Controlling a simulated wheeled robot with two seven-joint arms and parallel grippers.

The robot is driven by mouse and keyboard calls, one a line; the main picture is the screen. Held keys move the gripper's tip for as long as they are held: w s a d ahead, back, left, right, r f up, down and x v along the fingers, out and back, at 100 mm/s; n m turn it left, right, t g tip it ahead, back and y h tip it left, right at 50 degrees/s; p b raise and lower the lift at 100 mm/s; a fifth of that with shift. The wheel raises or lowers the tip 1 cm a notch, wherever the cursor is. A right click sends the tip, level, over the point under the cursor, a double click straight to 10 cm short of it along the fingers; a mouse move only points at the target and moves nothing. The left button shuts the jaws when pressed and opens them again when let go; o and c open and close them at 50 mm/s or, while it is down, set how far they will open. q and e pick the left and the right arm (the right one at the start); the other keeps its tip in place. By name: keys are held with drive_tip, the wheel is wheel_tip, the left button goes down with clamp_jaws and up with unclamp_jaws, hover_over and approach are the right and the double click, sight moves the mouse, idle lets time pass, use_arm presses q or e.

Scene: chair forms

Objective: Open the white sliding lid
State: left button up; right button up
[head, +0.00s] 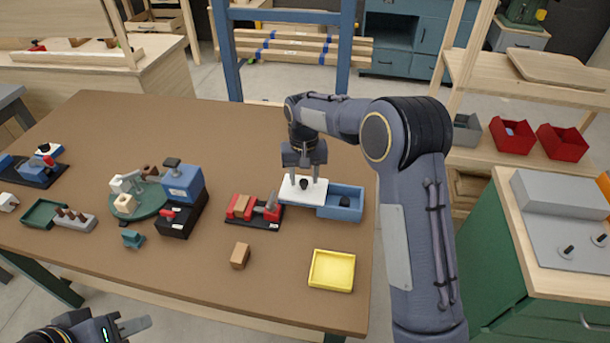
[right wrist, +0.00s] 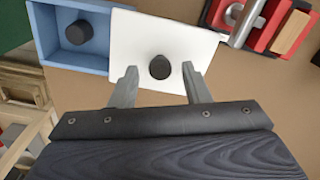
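The white sliding lid (head: 296,193) lies at the left side of a blue box (head: 346,203) on the brown table. The lid has a dark round knob (right wrist: 160,67), and the box's right part is uncovered, with a dark knob-like piece (right wrist: 80,32) inside. My right gripper (head: 304,172) points down over the lid. In the right wrist view its fingers (right wrist: 160,82) are apart, on either side of the knob, with gaps between them and it. My left gripper (head: 125,329) is at the bottom left, low beside the table; its fingers look spread.
A red vise-like fixture (head: 240,207) stands just left of the lid. A yellow tray (head: 332,270) and a brown block (head: 240,256) lie nearer the front edge. Blue and black equipment (head: 181,186) stands further left. The table behind the lid is clear.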

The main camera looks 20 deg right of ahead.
sight(305, 181)
wheel_tip(305, 181, up, 8)
drive_tip(key=shift+f, duration=0.15)
idle(0.6)
drive_tip(key=shift+s+d, duration=0.1)
drive_tip(key=shift+d, duration=0.05)
drive_tip(key=s+d+r+t+y, duration=0.15)
drive_tip(key=s+d+r, duration=0.25)
drive_tip(key=s, duration=0.5)
drive_tip(key=s+d+r+t+y, duration=0.1)
drive_tip(key=s+d+r+y, duration=0.2)
drive_tip(key=s, duration=0.6)
drive_tip(key=s+a+f+t, duration=0.1)
drive_tip(key=s+f, duration=0.1)
drive_tip(key=s, duration=0.6)
drive_tip(key=s+a+f+t, duration=0.1)
drive_tip(key=s+f+t, duration=0.1)
drive_tip(key=s, duration=0.6)
drive_tip(key=shift+s+a+h, duration=0.2)
drive_tip(key=shift+s+h, duration=0.05)
drive_tip(key=shift+h, duration=0.1)
